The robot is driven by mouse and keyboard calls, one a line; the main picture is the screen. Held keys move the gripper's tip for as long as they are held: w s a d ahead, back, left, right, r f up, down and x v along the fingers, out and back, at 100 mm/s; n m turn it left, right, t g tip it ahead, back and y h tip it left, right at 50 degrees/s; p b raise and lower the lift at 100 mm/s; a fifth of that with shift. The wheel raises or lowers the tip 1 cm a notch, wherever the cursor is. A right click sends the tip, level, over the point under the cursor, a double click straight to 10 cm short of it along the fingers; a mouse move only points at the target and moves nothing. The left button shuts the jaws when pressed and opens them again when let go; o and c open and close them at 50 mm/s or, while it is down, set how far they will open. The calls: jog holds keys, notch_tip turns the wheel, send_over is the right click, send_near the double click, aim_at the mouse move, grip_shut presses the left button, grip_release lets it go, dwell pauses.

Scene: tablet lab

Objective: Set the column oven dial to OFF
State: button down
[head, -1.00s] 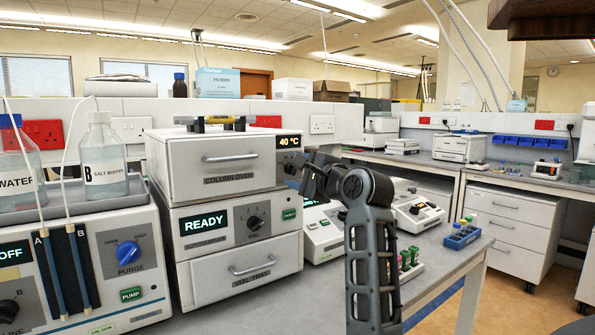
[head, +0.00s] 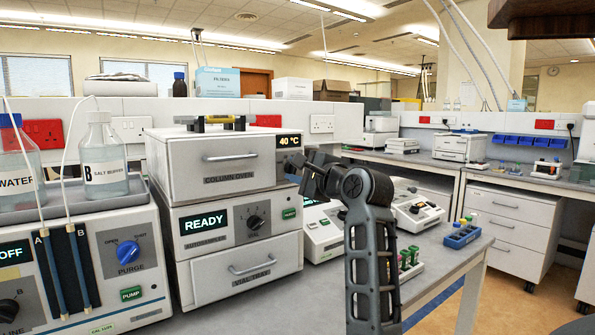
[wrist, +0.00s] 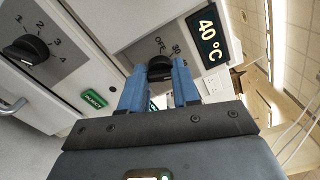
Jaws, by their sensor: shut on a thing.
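The column oven (head: 180,165) is the upper white box in the head view, with its display (head: 289,141) reading 40 °C. In the wrist view its black dial (wrist: 160,68) sits on a grey panel beside the display (wrist: 208,36). OFF and number marks are printed around the dial. My gripper (wrist: 159,82) has its two blue fingers shut on the dial, one at each side. The dial's pointer is not clear enough to read. In the head view my gripper (head: 303,172) is at the oven's right front, and my wrist hides much of the dial area.
Below the oven is the autosampler (head: 235,222) with a READY display and VIAL dial. A pump unit with a PURGE knob (head: 128,252) stands at left, bottles on top. A rack of green-capped vials (head: 410,262) stands on the bench right of my arm.

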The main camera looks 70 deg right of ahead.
jog(key=shift+n, duration=0.3)
jog(key=n+p, duration=0.1)
jog(key=n, duration=0.2)
jog(key=shift+p, duration=0.35)
jog(key=n+p, duration=0.1)
jog(key=n, duration=0.3)
jog(key=shift+f, duration=0.15)
jog(key=n, duration=0.4)
jog(key=shift+n, duration=0.4)
jog(key=shift+f+n, duration=0.1)
jog(key=shift+n, duration=1.6)
jog(key=c, duration=0.8)
grip_release()
jog(key=shift+b+v, duration=0.35)
jog(key=shift+v, duration=3.6)
